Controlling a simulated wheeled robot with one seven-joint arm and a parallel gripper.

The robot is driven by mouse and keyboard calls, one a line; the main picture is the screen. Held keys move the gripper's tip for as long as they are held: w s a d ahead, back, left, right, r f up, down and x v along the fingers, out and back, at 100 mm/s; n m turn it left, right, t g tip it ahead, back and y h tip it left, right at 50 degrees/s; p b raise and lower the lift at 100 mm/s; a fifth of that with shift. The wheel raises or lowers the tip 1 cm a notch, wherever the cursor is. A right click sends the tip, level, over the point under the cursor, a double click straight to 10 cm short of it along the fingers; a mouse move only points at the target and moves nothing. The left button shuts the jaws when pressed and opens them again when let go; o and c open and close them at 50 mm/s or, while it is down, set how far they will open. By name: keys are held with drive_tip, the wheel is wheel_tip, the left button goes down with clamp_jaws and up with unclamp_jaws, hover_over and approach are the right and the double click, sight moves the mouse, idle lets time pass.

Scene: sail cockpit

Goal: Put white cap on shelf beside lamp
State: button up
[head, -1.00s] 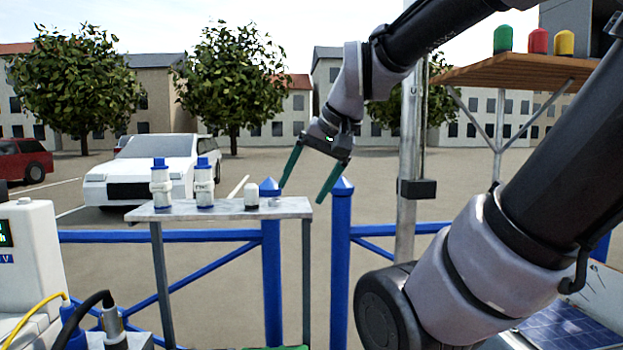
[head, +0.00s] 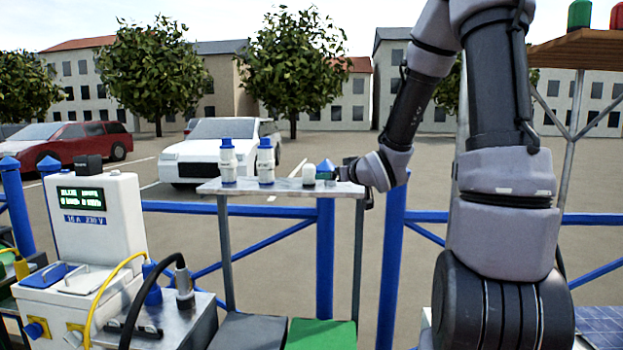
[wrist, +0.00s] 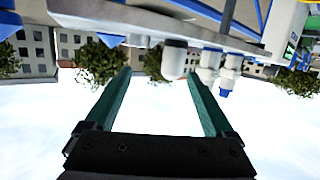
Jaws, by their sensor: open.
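The white cap (head: 309,174) is a small, pale rounded piece near the right end of a grey metal shelf (head: 290,190). In the wrist view, which is upside down, the cap (wrist: 174,62) appears beyond and between my fingertips. My gripper (wrist: 158,73) is open and empty, with two green fingers spread. In the head view it is at the shelf's right end, pointing left toward the cap, its fingers mostly hidden. A wooden shelf (head: 585,50) at upper right carries a green lamp (head: 579,14) and a red lamp (head: 617,16), cut by the frame edge.
Two white-and-blue connectors (head: 228,163) (head: 265,163) stand left of the cap on the metal shelf. A blue post (head: 325,250) rises just behind it. A white power box (head: 98,220) with cables stands at lower left.

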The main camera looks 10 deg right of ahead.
sight(313, 171)
drive_tip(key=w+a+y, duration=0.1)
drive_tip(key=w+a+n+t+y, duration=0.1)
drive_tip(key=w, duration=0.1)
drive_tip(key=w+a+y, duration=0.1)
drive_tip(key=w+a, duration=0.1)
drive_tip(key=shift+t, duration=0.3)
drive_tip(key=shift+d+x, duration=0.2)
drive_tip(key=shift+x, duration=1.15)
drive_tip(key=shift+d+x, duration=0.15)
drive_tip(key=shift+x, duration=1.15)
drive_tip(key=shift+w+f, duration=0.1)
clamp_jaws()
